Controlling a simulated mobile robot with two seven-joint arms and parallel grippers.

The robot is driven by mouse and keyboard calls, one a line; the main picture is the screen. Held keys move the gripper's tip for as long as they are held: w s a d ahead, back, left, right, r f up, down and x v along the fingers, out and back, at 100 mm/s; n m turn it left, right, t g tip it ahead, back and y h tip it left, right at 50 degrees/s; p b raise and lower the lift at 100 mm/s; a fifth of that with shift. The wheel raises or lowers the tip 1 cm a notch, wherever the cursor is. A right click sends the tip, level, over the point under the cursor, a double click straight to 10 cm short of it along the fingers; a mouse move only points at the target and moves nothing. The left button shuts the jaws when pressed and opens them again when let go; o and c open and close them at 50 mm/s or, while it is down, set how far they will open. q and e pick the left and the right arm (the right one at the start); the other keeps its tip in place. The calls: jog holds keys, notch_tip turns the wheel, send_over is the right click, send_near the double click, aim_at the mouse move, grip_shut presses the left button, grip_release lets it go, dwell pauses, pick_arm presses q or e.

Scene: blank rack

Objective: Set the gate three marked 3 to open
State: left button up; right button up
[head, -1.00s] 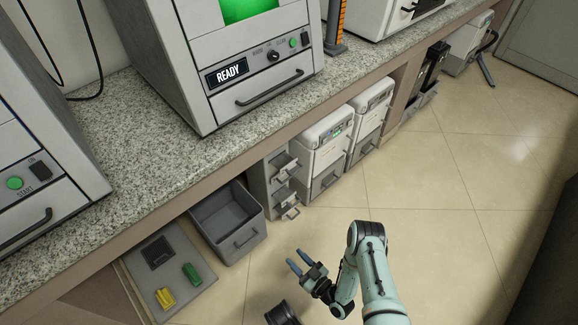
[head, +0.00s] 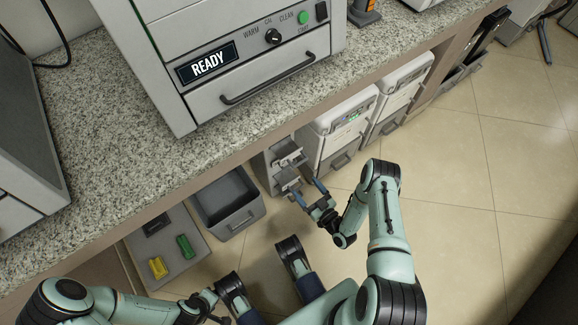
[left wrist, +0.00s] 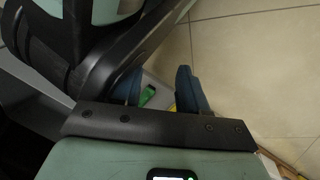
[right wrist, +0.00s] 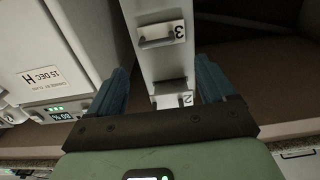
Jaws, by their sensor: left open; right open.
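A grey rack (head: 268,174) with protruding metal flaps stands under the counter. In the right wrist view its narrow front (right wrist: 168,70) shows turned over, with labels 3 and 2. Gate three (right wrist: 160,38) is a grey flap beside the label 3; I cannot tell its setting. My right gripper (head: 311,192) is open and empty just in front of the rack's lower flaps. In the right wrist view its fingers (right wrist: 165,78) are on either side of the rack front near the label 2, with gate three beyond. My left gripper (left wrist: 160,80) is open and empty, low by my body.
White cabinets (head: 343,122) stand close to the right of the rack. An open grey bin (head: 240,218) and a grey board with a yellow block (head: 158,267) and a green block (head: 186,246) lie left. The counter (head: 130,165) overhangs.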

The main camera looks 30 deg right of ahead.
pick_arm(q)
jog(key=s+f+g+b, duration=0.2)
jog(key=s+f+b, duration=0.1)
jog(key=s, duration=0.3)
jog(key=shift+f, duration=0.4)
pick_arm(e)
jog(key=shift+w+a, duration=0.15)
jog(key=shift+w, duration=5.8)
pick_arm(q)
jog(key=shift+s+a, duration=0.1)
pick_arm(e)
jog(key=c, duration=1.3)
pick_arm(q)
jog(key=w+r+t+p, duration=0.2)
jog(key=w+r+p, duration=0.1)
jog(key=w, duration=0.4)
jog(key=shift+w+d+r+p, duration=0.3)
jog(key=shift+d+r, duration=0.15)
jog(key=shift+r, duration=0.15)
pick_arm(e)
jog(key=shift+o, duration=0.2)
jog(key=s, duration=0.6)
jog(key=shift+s+d, duration=0.25)
pick_arm(q)
jog(key=shift+s, duration=0.1)
